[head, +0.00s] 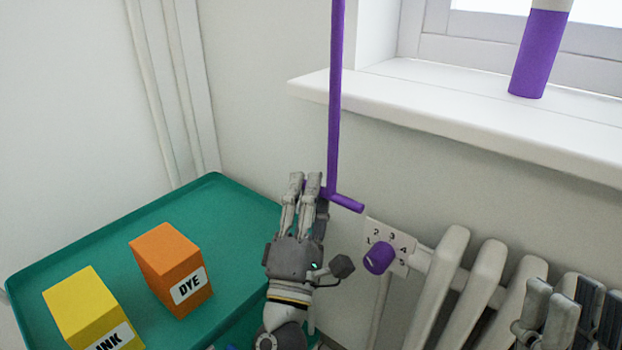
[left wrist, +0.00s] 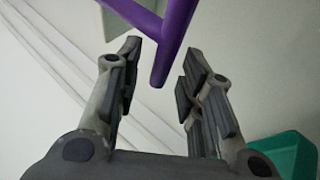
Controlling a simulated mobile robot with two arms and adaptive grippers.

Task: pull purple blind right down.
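My left gripper (head: 310,188) is at the crossbar's left end. In the left wrist view, my left gripper (left wrist: 160,70) is open, and the end of the purple crossbar (left wrist: 163,72) lies between its fingertips with gaps on both sides. The fingers partly hide the crossbar in the head view. My right gripper (head: 572,310) is at the bottom right, open and cut off by the frame. The blind itself is out of view.
A green tray-like top (head: 85,238) carries an orange DYE box (head: 170,265) and a yellow box (head: 90,308). A numbered purple knob (head: 379,258) and a white radiator (head: 455,275) are at right. A purple cylinder (head: 538,55) stands on the white sill (head: 440,105).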

